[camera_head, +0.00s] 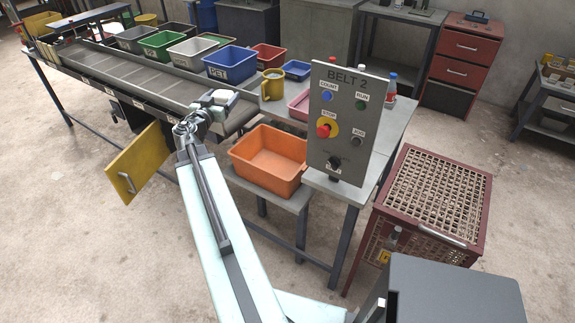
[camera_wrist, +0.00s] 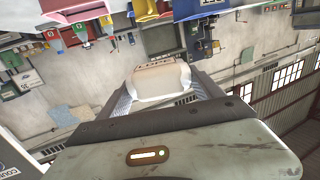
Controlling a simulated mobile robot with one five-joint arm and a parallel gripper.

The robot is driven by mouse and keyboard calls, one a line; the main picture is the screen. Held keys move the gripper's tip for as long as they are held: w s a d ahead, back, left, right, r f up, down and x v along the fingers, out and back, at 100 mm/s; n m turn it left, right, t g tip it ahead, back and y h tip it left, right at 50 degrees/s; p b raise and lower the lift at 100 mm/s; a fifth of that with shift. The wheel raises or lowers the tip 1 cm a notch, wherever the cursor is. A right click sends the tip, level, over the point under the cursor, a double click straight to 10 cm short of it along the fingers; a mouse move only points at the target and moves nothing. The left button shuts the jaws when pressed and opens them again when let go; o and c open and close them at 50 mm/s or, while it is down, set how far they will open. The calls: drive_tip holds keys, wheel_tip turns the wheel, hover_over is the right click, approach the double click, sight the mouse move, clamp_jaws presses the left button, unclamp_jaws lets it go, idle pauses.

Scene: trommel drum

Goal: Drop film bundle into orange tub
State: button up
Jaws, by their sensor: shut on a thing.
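The film bundle (camera_head: 221,97) is a small whitish wad at the end of my arm in the head view. In the wrist view the pale bundle (camera_wrist: 162,82) sits between the two fingers. My gripper (camera_head: 214,103) is shut on it and holds it near the right end of the belt. The orange tub (camera_head: 268,165) looks empty and stands on a low grey shelf, to the right of and below my gripper in the head view. The bundle is apart from the tub. My arm covers part of the ground left of the tub.
The grey BELT 2 control panel (camera_head: 343,122) stands upright just right of the tub. A yellow mug (camera_head: 272,85) and blue PET bin (camera_head: 232,63) are behind. A yellow open door (camera_head: 143,163) hangs left. A red mesh cage (camera_head: 432,200) stands at right.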

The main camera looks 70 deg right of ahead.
drive_tip(key=shift+w+d+f, duration=0.15)
drive_tip(key=shift+w+f, duration=0.05)
drive_tip(key=s+d+f+b, duration=0.4)
drive_tip(key=f+b, duration=0.5)
drive_tip(key=s+d+f+b, duration=0.5)
drive_tip(key=f+b, duration=0.3)
drive_tip(key=b, duration=0.1)
drive_tip(key=s+d+f+b, duration=0.4)
drive_tip(key=d+f+b, duration=0.1)
drive_tip(key=f+b, duration=0.3)
drive_tip(key=shift+s+f+b, duration=0.2)
drive_tip(key=shift+f+b, duration=0.2)
drive_tip(key=shift+f, duration=0.4)
drive_tip(key=shift+d, duration=0.1)
drive_tip(key=o, duration=1.4)
